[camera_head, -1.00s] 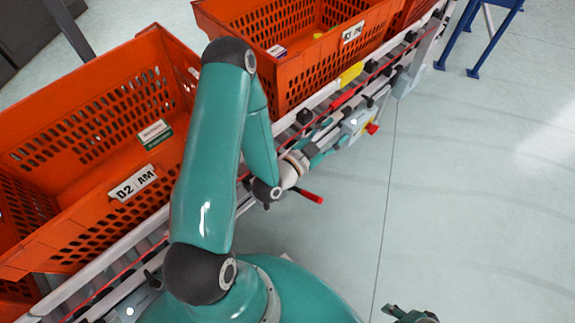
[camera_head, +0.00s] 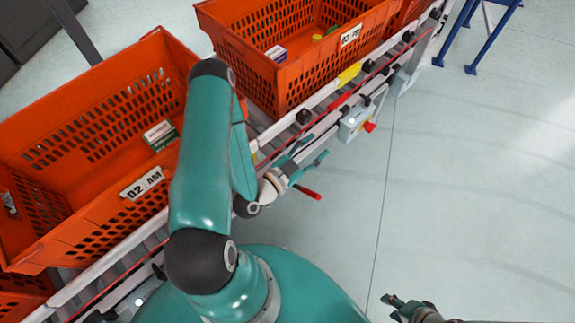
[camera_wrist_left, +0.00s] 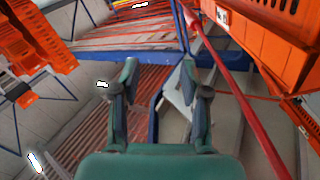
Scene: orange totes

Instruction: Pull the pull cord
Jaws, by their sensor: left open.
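A thin red cord (camera_head: 120,279) runs along the side of the conveyor in the head view. In the left wrist view a long red cord or bar (camera_wrist_left: 239,95) crosses diagonally, to the right of my fingers. My left gripper (camera_head: 308,157) is open and empty beside the conveyor; its spread fingers also show in the left wrist view (camera_wrist_left: 159,68). The red line is not between them. A grey box with a red knob (camera_head: 369,127) is mounted on the conveyor beyond the gripper. My right gripper (camera_head: 391,303) is at the bottom edge, partly cut off, its jaw opening unclear.
Orange totes (camera_head: 75,85) stand on the conveyor, one farther back (camera_head: 275,85) holding small items. A red handle (camera_head: 308,193) sticks out near my left wrist. Blue stand legs (camera_head: 471,68) are at the top right. The floor (camera_head: 470,190) on the right is clear.

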